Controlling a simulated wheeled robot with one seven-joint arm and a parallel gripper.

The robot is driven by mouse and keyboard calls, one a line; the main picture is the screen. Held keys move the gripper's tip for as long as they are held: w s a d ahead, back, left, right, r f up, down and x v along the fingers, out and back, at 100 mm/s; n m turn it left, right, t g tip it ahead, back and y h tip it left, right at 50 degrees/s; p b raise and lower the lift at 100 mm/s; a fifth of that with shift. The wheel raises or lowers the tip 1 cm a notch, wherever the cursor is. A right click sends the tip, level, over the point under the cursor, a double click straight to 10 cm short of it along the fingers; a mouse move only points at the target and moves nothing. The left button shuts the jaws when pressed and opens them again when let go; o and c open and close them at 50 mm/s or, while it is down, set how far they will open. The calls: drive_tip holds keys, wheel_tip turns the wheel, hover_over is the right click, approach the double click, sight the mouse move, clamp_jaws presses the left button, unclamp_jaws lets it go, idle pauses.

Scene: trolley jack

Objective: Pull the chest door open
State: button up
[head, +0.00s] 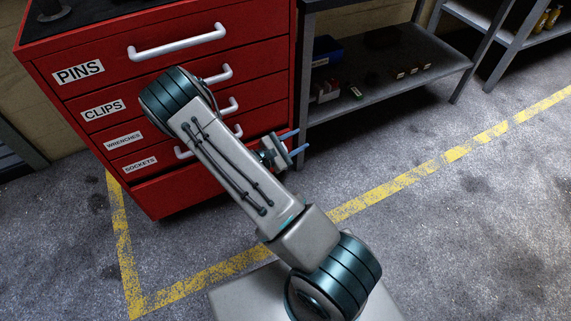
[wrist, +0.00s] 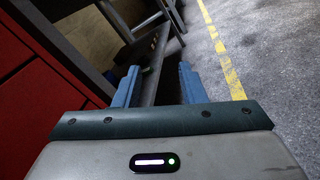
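The red tool chest (head: 95,40) stands at the left in the head view. Its front has stacked drawers labelled PINS, CLIPS, WRENCHES and SOCKETS, with pale bar handles such as the PINS handle (head: 177,42). The drawers look shut. A plain red panel (head: 180,193) lies below them. I cannot make out a separate door; my arm hides part of the front. My gripper (head: 295,144) is open and empty near the chest's right front edge, pointing right toward the shelf. In the wrist view the gripper (wrist: 160,88) has its blue fingers apart, with the chest at the left.
A grey metal shelf (head: 390,75) with small boxes stands right of the chest. Another shelf (head: 515,35) is at the far right. A yellow floor line (head: 390,190) crosses the grey floor, which is clear at the right.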

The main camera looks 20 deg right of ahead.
drive_tip(key=w+a+f+n+t+y+b, duration=0.2)
drive_tip(key=f+n+t+y+b, duration=0.35)
drive_tip(key=f, duration=0.85)
drive_tip(key=w+a+f+n+t+y+b, duration=0.1)
drive_tip(key=a+f+n+t+y+b, duration=0.1)
drive_tip(key=f+n+t, duration=0.9)
drive_tip(key=shift+w+d+f+m+g+b, duration=0.4)
drive_tip(key=shift+w+d+g+b, duration=0.65)
drive_tip(key=shift+w, duration=0.95)
drive_tip(key=shift+w+d+f+m+g+b, duration=0.25)
drive_tip(key=shift+w+d+f+g+b, duration=0.3)
drive_tip(key=shift+w+d, duration=1.15)
drive_tip(key=shift+w+d+f+m+g+b, duration=0.35)
drive_tip(key=shift+w+d+g+b, duration=0.5)
drive_tip(key=shift+w, duration=1.4)
drive_tip(key=shift+d, duration=0.1)
clamp_jaws()
